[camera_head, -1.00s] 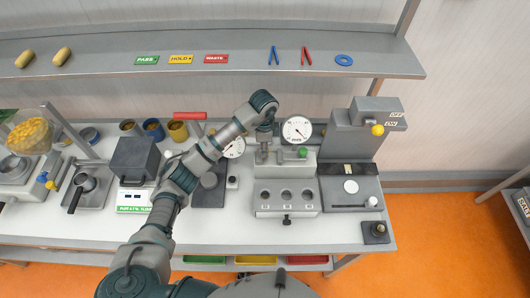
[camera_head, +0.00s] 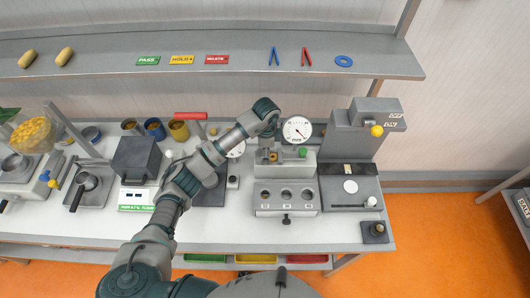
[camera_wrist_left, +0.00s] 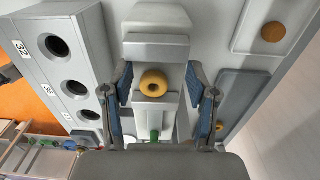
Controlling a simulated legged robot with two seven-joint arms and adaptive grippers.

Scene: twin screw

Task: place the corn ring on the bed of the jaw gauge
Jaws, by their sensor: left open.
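In the head view the ring (camera_head: 272,157) shows small on the jaw gauge (camera_head: 296,162), which has a white dial and a green knob. My left gripper (camera_wrist_left: 158,86) is open, its two blue-padded fingers standing apart on either side of the ring, with gaps between. In the head view my left gripper (camera_head: 270,132) is above the gauge. My right gripper is not in view.
A block with several round holes (camera_head: 262,208) stands in front of the gauge. A grey press-like stand (camera_head: 352,140) is close on its right. A wrist-view tray (camera_wrist_left: 247,38) holds an orange disc. A shelf (camera_head: 230,77) runs above the bench.

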